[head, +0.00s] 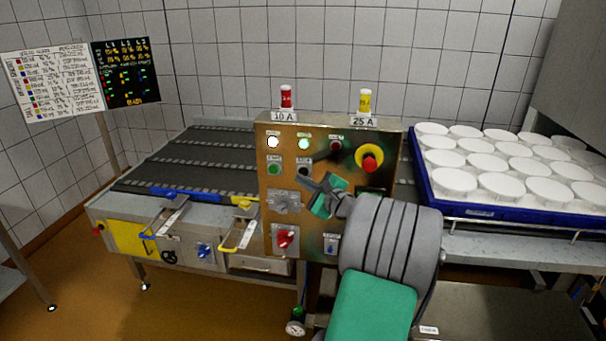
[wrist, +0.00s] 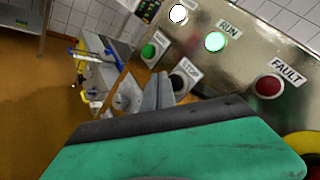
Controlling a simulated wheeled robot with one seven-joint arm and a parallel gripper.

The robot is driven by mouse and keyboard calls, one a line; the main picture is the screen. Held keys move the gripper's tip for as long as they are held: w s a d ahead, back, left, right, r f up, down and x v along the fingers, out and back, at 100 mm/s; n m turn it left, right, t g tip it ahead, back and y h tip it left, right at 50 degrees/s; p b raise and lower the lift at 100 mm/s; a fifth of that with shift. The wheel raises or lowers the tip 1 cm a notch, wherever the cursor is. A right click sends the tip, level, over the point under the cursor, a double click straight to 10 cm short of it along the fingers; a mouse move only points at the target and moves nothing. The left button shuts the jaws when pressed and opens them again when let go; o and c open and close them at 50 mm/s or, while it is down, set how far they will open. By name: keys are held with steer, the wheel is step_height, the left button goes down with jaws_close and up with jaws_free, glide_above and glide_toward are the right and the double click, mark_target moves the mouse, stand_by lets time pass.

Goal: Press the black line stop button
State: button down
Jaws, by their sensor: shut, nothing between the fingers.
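The control panel (head: 264,150) stands in the middle of the head view. Its black stop button (wrist: 180,84) sits under a STOP label in the wrist view, right beside my fingers.
A green button (head: 274,169) is left of the stop button. A red fault lamp (head: 336,146) and a red emergency knob on yellow (head: 370,163) are to the right. A lit green RUN lamp (wrist: 214,41) is above. A blue tray (head: 428,187) of white moulds stands right.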

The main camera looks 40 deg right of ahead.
stand_by(0.3)
steer(key=shift+w+d, duration=0.25)
steer(key=shift+d, duration=0.1)
steer(key=shift+w+d+p, duration=0.3)
steer(key=shift+d+p, duration=0.05)
steer(key=shift+d, duration=0.05)
stand_by(0.8)
steer(key=shift+s+a, duration=0.55)
steer(key=shift+a, duration=0.2)
steer(key=s+a, duration=0.1)
steer(key=a, duration=0.1)
steer(key=s+a, duration=0.2)
steer(key=shift+p, duration=0.4)
stand_by(0.5)
